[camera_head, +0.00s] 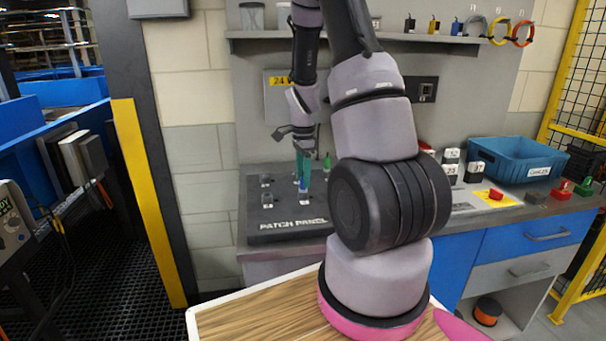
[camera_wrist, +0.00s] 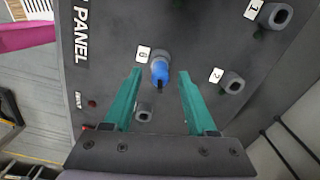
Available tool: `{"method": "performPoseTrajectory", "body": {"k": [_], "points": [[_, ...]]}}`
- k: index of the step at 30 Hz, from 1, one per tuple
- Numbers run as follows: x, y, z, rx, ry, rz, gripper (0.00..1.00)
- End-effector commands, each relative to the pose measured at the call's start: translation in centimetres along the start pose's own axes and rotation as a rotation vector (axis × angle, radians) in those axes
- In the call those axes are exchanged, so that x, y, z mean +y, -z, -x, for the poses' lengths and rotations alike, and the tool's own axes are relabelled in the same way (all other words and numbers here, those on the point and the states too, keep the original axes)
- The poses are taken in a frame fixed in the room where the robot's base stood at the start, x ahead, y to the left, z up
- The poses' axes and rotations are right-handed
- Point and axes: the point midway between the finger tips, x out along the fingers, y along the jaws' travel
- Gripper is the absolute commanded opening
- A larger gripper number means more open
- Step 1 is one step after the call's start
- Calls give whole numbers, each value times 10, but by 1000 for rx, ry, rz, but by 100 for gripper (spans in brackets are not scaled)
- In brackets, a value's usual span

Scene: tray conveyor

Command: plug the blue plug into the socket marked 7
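A blue plug (camera_wrist: 160,72) stands at a grey socket beside a white label (camera_wrist: 143,53) on the dark patch panel (camera_wrist: 100,20); the label's figure looks like a 6 or 9. The plug seems seated there, but its lower end is hidden. My gripper (camera_wrist: 159,72) is open, its teal fingers on either side of the plug with gaps. In the head view my gripper (camera_head: 302,170) points down over the panel. Other sockets carry labels, one (camera_wrist: 253,9) perhaps 1 or 7 and one (camera_wrist: 216,75) perhaps 3. I cannot read a 7 for sure.
Another socket (camera_wrist: 144,112) lies between my fingers, nearer the wrist. A shelf (camera_head: 400,38) runs above.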

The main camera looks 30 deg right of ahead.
Motion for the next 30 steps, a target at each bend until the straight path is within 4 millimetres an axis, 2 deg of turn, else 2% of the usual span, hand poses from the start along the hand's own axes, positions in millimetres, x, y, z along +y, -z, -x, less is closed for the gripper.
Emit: {"method": "performPoseTrajectory", "body": {"k": [1,3,4,14,30], "points": [[0,0,0,0,0,0,35],[0,0,0,0,0,0,8],[0,0,0,0,0,0,0],[0,0,3,0,1,1,0],[0,0,19,0,0,1,0]]}}
